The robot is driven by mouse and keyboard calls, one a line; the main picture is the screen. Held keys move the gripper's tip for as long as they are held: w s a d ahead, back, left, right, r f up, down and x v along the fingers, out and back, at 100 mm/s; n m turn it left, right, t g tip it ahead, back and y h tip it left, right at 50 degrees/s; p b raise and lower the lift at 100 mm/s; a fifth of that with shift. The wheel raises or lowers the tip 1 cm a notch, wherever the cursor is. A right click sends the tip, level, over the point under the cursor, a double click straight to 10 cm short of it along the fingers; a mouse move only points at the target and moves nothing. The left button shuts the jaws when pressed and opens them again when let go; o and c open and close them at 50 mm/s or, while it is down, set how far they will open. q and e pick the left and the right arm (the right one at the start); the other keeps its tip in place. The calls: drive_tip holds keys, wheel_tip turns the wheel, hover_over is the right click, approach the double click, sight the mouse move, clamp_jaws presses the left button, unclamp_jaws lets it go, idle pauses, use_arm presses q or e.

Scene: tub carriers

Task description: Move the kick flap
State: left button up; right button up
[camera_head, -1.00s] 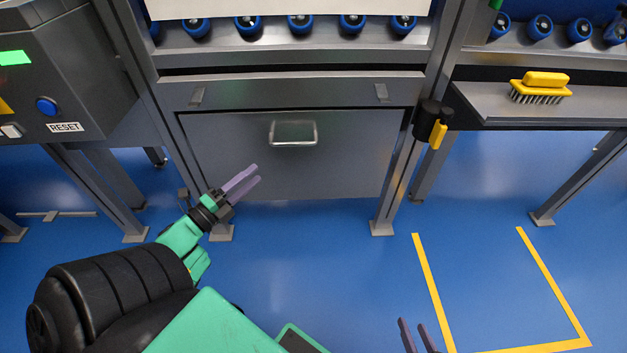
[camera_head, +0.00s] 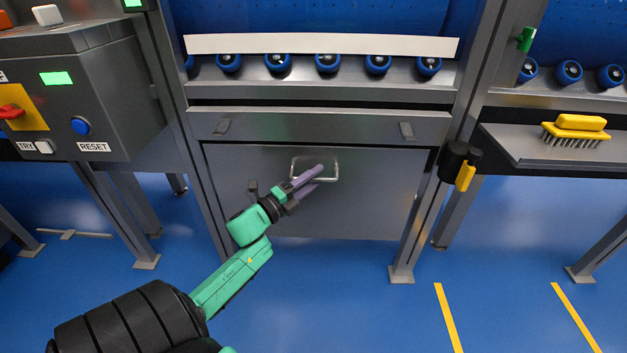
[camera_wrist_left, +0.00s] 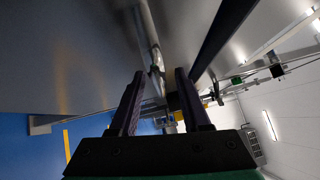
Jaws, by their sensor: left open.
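The kick flap is a wide grey panel (camera_head: 370,205) hanging under the roller frame in the head view. A pale bar handle (camera_head: 336,170) sits on its upper middle part. My left gripper (camera_head: 318,173) is open, with its purple fingers in front of the handle, covering part of it. In the left wrist view its two fingers (camera_wrist_left: 157,75) are apart, and a grey bar runs beyond and between the tips. I cannot tell whether they touch the handle. My right gripper is out of view.
A control box (camera_head: 90,100) with a blue button and RESET label stands at left. At right, a yellow brush (camera_head: 578,128) lies on a shelf (camera_head: 515,146), and a black holder (camera_head: 455,160) is on the frame leg. Blue floor below is open, with yellow lines.

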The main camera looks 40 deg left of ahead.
use_arm(q)
clamp_jaws()
idle(1.3)
